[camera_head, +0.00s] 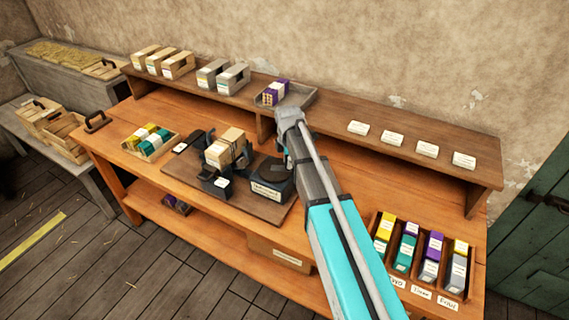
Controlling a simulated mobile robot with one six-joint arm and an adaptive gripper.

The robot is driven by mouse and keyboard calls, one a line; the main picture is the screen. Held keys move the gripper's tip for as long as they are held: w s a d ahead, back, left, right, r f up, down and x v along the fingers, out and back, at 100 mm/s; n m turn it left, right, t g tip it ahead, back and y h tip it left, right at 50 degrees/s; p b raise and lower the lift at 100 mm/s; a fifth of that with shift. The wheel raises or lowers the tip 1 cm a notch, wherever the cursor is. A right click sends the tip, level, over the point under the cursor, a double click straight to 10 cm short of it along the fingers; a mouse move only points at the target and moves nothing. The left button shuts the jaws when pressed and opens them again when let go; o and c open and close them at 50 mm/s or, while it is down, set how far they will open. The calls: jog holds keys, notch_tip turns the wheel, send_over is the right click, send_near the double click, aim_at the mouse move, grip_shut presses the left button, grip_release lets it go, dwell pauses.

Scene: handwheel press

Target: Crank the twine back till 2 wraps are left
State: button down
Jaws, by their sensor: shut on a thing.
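A press with black parts and a pale wooden block (228,146) stands on a brown board (190,180) on the bench. My gripper (287,160) comes down at the back right edge of this drum, beneath my grey wrist. It is shut on the crank handle there, but the handle and fingertips are mostly hidden by my arm. The twine and its wraps are too small or hidden to count.
A raised shelf (420,155) along the wall carries wooden and grey blocks, a tray (298,97) with a purple-banded block, and several white cards. A small box (150,143) of coloured pieces is left of the press. A labelled, divided rack (420,262) stands at front right.

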jog(key=shift+w+n, duration=0.3)
jog(key=shift+n, duration=0.5)
jog(key=shift+c, duration=2.4)
grip_release()
jog(key=shift+r, duration=0.1)
